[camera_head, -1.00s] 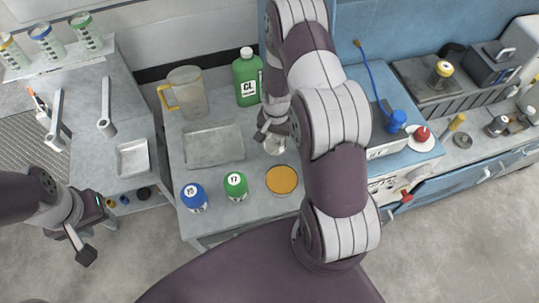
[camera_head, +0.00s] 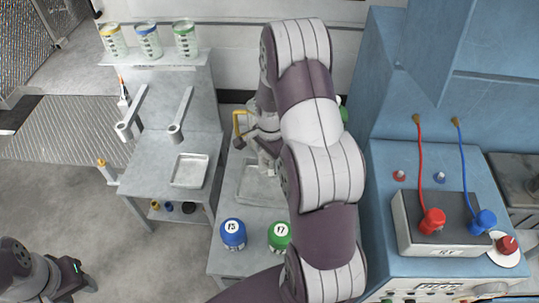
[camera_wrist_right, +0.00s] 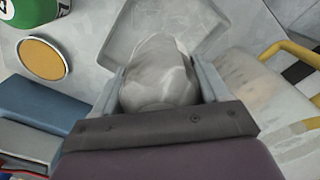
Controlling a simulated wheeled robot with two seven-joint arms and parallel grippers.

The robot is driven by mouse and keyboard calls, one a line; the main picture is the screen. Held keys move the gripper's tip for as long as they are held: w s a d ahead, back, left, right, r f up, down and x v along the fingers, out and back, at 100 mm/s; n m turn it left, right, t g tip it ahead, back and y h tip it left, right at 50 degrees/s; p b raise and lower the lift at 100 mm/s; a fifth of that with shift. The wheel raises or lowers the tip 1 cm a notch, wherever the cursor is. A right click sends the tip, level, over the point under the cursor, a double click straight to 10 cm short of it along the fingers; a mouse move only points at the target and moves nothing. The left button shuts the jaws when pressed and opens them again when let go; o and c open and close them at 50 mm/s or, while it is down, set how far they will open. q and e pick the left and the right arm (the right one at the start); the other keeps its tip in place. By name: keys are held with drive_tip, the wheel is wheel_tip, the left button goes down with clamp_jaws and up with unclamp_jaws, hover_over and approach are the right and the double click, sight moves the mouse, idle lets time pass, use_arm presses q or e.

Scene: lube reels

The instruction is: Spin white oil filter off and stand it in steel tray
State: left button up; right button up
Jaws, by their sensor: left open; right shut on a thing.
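My right gripper (camera_head: 262,150) is shut on the white oil filter, a pale rounded body (camera_wrist_right: 158,72) between the two fingers in the right wrist view. In the head view my right arm hides most of the filter. The steel tray (camera_head: 247,188) lies flat on the middle bench, partly behind my right arm. Its rim and floor (camera_wrist_right: 125,32) show just beyond the filter in the wrist view. I cannot tell whether the filter touches the tray. My left gripper (camera_head: 78,283) is open and empty at the lower left, over the floor.
A blue can (camera_head: 233,234) and a green can (camera_head: 279,236) stand in front of the tray. An orange disc (camera_wrist_right: 42,57) and a yellow-handled jug (camera_wrist_right: 290,55) flank the gripper. A smaller tray (camera_head: 188,170) is on the left bench. A blue cabinet stands right.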

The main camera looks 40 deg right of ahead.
wheel_tip(320, 180, down, 7)
drive_tip(key=b, duration=0.4)
drive_tip(key=shift+f+b, duration=0.1)
drive_tip(key=shift+b, duration=0.2)
drive_tip(key=shift+f, duration=0.4)
drive_tip(key=shift+f, duration=0.15)
drive_tip(key=shift+f+b, duration=0.35)
drive_tip(key=shift+b, duration=0.05)
drive_tip(key=o, duration=1.3)
drive_tip(key=shift+r, duration=0.1)
